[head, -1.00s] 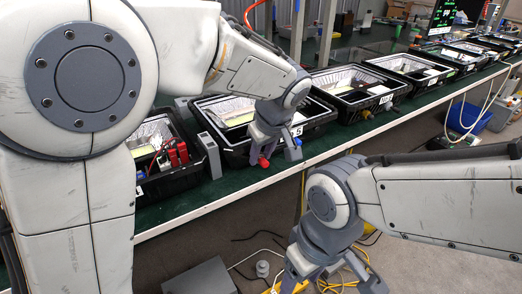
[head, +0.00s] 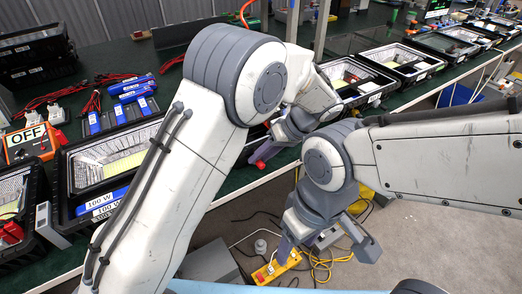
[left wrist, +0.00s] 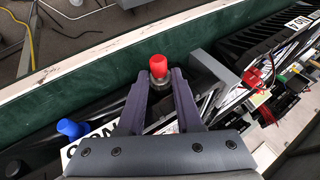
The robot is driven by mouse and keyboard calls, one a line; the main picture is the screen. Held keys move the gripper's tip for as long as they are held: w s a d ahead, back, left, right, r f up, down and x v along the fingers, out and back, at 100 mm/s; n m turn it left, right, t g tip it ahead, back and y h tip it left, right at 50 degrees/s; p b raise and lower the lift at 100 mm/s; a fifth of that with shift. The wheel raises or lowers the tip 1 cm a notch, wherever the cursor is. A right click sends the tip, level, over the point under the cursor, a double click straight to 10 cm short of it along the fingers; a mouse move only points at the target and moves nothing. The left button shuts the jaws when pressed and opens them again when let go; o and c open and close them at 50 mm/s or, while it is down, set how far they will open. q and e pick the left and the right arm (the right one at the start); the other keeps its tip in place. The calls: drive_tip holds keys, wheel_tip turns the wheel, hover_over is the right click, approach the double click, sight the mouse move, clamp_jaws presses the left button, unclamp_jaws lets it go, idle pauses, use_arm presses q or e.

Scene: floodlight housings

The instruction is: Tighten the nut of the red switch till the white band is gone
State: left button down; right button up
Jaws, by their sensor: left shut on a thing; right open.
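The red switch shows its red cap (left wrist: 158,64) in the left wrist view, with a silvery metal collar (left wrist: 160,83) below it. My left gripper (left wrist: 161,82) is shut on this collar, one dark finger on each side. I cannot make out a white band; the fingers hide part of the collar. The housing behind is mostly hidden by my arm. My right gripper (head: 325,245) is open and empty, low in front of the bench.
A blue switch (left wrist: 70,129) is left of the red one in the left wrist view, beside a white label. A grey upright block (left wrist: 212,70) stands close on the right. Housings line the green bench. A yellow power strip (head: 277,268) and cables lie on the floor.

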idle(0.4)
use_arm(q)
drive_tip(key=c, duration=0.6)
unclamp_jaws()
drive_tip(key=shift+o, duration=0.2)
drive_tip(key=p+v, duration=0.1)
drive_tip(key=v, duration=0.9)
drive_tip(key=shift+d+r, duration=0.2)
